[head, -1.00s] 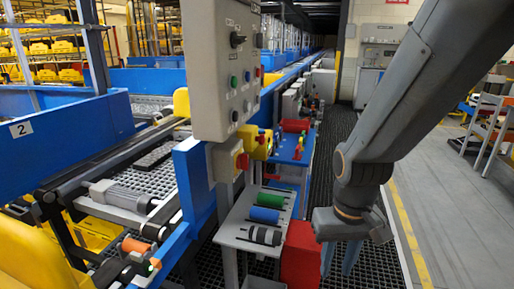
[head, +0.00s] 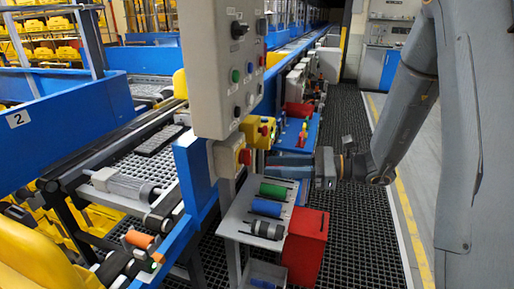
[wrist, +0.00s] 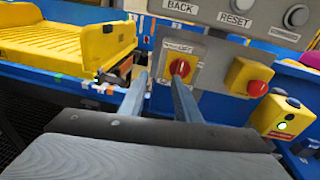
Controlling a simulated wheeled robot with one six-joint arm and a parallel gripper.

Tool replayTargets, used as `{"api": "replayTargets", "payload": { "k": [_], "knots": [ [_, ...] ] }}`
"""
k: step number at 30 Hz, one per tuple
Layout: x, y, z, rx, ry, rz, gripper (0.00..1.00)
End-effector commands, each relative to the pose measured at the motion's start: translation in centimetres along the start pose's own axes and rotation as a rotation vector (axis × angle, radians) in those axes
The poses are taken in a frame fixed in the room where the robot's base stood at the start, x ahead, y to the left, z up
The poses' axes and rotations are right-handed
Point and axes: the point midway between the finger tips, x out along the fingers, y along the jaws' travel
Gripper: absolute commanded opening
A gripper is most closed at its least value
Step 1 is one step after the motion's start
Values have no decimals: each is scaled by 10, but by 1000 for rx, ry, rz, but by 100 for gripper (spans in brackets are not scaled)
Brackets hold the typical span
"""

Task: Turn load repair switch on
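A rotary switch with a red handle on a yellow plate sits on a small grey box (wrist: 203,60) in the wrist view. The switch (wrist: 180,68) has a small label above it that I cannot read; its red handle looks close to upright. In the head view the switch (head: 244,157) shows side-on, under the big grey control panel (head: 219,75). My gripper (head: 275,160) points left toward it in the head view. In the wrist view my gripper (wrist: 160,77) is open and empty; the right fingertip appears just below the switch, the left one to its left. Contact cannot be told.
A yellow box with a red button (wrist: 248,77) is right of the switch, and another yellow box (wrist: 283,117) beyond it. A yellow tray (wrist: 70,40) is at left. A grey shelf (head: 240,226) with rollers and a red bin (head: 307,245) stand below my gripper.

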Motion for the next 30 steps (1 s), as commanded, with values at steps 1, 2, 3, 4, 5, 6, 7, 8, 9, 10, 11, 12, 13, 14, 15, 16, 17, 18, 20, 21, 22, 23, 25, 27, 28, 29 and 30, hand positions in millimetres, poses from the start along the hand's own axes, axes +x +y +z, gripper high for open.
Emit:
{"api": "replayTargets", "payload": {
  "k": [1, 2, 3, 4, 5, 6, 7, 8, 9, 10, 11, 12, 13, 14, 15, 16, 17, 18, 20, 21, 22, 23, 25, 27, 28, 29, 30],
  "knots": [
    [-4, -13, 4, 20, -38, -42, 30],
    [-6, -19, 6, 29, -57, -61, 30],
    [-8, -25, 8, 36, -76, -82, 30],
    [-9, -28, 9, 40, -88, -94, 30],
    [-10, -31, 10, 43, -96, -101, 30],
    [-8, -33, 11, 46, -102, -107, 30],
    [-6, -34, 12, 47, -105, -110, 30],
    [-3, -35, 12, 47, -106, -111, 30],
    [1, -35, 13, 47, -106, -110, 30],
    [6, -35, 14, 46, -106, -109, 30],
    [11, -35, 15, 46, -105, -108, 30],
    [17, -36, 15, 46, -105, -108, 30],
    [22, -36, 16, 46, -104, -107, 30],
    [27, -37, 16, 47, -104, -108, 30],
    [33, -37, 16, 47, -103, -107, 30],
    [37, -38, 17, 47, -103, -107, 30],
    [42, -38, 17, 47, -103, -108, 30],
    [46, -39, 18, 46, -103, -108, 30],
    [53, -40, 19, 45, -103, -108, 30],
    [57, -41, 19, 45, -103, -109, 30],
    [59, -41, 19, 46, -103, -109, 30],
    [61, -41, 19, 46, -103, -109, 30],
    [64, -41, 19, 46, -102, -109, 30],
    [66, -42, 18, 46, -102, -110, 30],
    [66, -42, 18, 46, -102, -110, 30],
    [66, -42, 18, 46, -102, -110, 30],
    [66, -42, 18, 46, -102, -110, 30]
  ]
}}
